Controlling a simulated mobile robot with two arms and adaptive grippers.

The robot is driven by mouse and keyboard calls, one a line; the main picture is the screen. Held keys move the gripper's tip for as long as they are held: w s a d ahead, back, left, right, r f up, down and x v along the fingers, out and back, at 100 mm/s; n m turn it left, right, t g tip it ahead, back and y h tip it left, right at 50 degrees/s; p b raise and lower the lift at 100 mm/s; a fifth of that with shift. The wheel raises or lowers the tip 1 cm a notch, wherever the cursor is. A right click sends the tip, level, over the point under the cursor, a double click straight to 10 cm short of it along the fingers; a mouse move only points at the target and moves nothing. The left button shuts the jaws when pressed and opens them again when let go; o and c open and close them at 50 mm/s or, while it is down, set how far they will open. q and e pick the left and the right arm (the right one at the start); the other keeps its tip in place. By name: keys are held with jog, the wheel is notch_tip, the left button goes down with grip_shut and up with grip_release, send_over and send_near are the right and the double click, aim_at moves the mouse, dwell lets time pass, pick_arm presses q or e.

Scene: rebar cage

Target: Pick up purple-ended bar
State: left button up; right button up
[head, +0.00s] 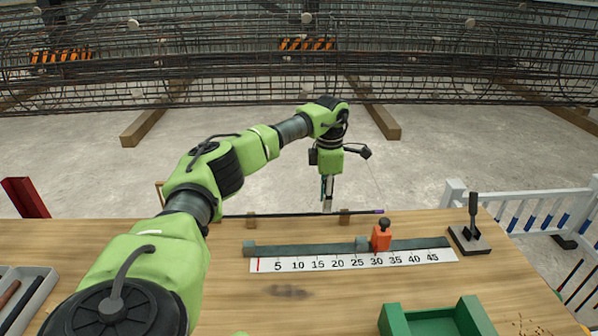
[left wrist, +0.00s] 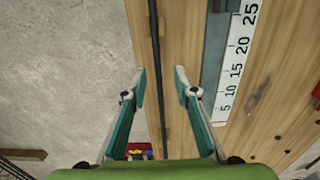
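The purple-ended bar (head: 290,213) is thin and dark and lies along the far edge of the wooden table. Its purple end (head: 379,211) points right. It rests on small wooden blocks (head: 344,216). My left gripper (head: 327,205) points down over the bar, left of the purple end. In the left wrist view the open fingers (left wrist: 160,74) stand on either side of the dark bar (left wrist: 158,60), with gaps on both sides. The purple end is outside that view. Whether the fingertips are level with the bar is unclear. My right gripper is not in view.
A numbered ruler (head: 340,263) with a grey rail and an orange stop (head: 381,238) lies nearer. A black-handled tool (head: 472,235) stands right, a green tray (head: 392,322) at front right, a grey tray (head: 38,290) at left. The rebar cage (head: 230,75) is beyond open floor.

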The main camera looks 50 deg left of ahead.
pick_arm(q)
notch_tip(320, 180, down, 4)
jog(key=shift+w+a+r, duration=0.15)
jog(key=shift+r, duration=0.1)
grip_shut()
jog(key=shift+r, duration=0.1)
jog(key=shift+r, duration=0.15)
